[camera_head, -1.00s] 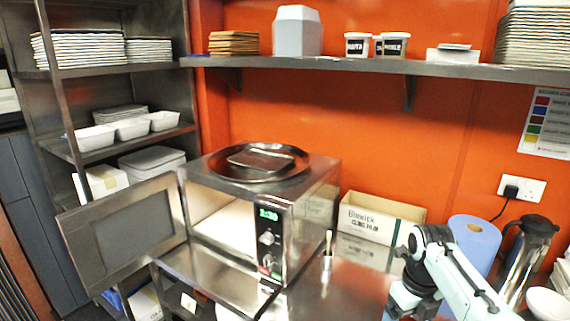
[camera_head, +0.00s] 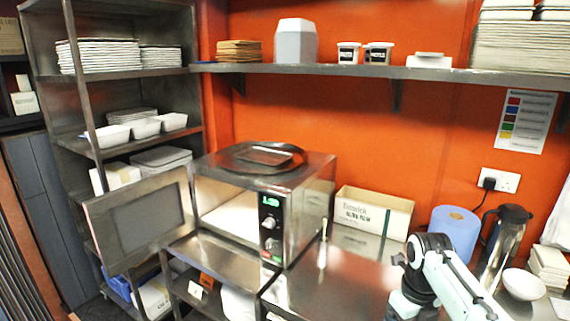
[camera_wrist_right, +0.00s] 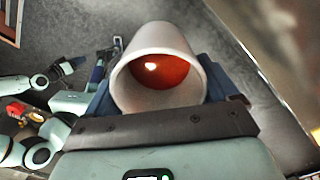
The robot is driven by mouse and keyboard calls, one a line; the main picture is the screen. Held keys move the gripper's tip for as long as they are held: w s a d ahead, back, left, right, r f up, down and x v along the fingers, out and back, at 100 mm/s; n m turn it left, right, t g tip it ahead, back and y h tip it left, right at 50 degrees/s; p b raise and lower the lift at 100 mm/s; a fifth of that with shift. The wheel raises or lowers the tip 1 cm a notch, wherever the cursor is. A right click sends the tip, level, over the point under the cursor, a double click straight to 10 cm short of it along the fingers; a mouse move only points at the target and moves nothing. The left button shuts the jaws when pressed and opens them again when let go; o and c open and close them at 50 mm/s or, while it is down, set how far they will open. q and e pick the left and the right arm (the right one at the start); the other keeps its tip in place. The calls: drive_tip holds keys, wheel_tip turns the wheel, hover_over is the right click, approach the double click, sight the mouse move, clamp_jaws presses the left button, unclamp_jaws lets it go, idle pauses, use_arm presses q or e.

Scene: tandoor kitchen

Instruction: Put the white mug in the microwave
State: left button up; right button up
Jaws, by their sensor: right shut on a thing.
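Neither the mug nor this gripper shows in the head view. The microwave (camera_head: 306,205) stands on the steel counter in the head view. Its door (camera_head: 140,221) is wide open to the left, and the visible part of its cavity is empty. My left gripper (camera_wrist_right: 97,74) seems to show small in the right wrist view; its opening is unclear.
A round steel tray (camera_head: 232,163) lies on top of the microwave. A cardboard box (camera_head: 372,214), a blue paper roll (camera_head: 453,232), a steel jug (camera_head: 503,246) and a white bowl (camera_head: 523,284) stand to the right. The counter in front of the box has free room.

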drive_tip(key=f+n, duration=0.1)
drive_tip(key=n, duration=0.1)
drive_tip(key=w+a+f+n, duration=0.1)
drive_tip(key=f, duration=0.1)
drive_tip(key=shift+w+a+f+n, duration=0.1)
drive_tip(key=shift+w+f+n, duration=0.1)
drive_tip(key=shift+n, duration=0.2)
drive_tip(key=s+a+f+n, duration=0.1)
drive_tip(key=a+f+n, duration=0.2)
drive_tip(key=f+n, duration=0.8)
drive_tip(key=s+a+f+n, duration=0.2)
drive_tip(key=a+f+n, duration=0.2)
drive_tip(key=f+n, duration=0.6)
drive_tip(key=shift+f+n, duration=0.4)
drive_tip(key=shift+n, duration=3.4)
drive_tip(key=shift+d, duration=0.2)
